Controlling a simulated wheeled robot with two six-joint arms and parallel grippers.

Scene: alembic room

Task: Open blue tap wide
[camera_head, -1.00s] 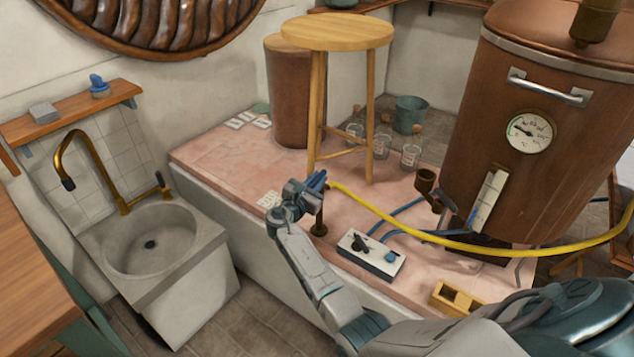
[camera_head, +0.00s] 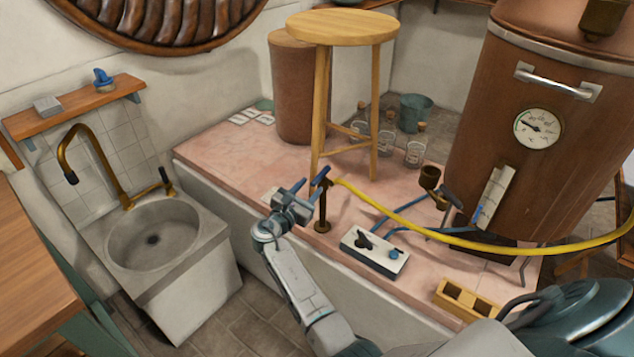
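The blue tap handle (camera_head: 320,175) sits on top of a thin dark brass post (camera_head: 322,212) near the front edge of the pink platform. The handle is tilted, its upper end to the right. A yellow hose (camera_head: 400,219) starts beside it and runs right. My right gripper (camera_head: 303,195) is just left of the post, close to the handle. Its fingers look spread, with nothing seen between them. Whether a finger touches the handle or post cannot be told. My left gripper is out of view.
A white box (camera_head: 374,256) with a black lever and a blue knob stands right of the post. A wooden stool (camera_head: 340,30) stands behind it, glass jars (camera_head: 414,153) beyond. A copper boiler (camera_head: 540,100) is at right, a stone sink (camera_head: 153,240) at left.

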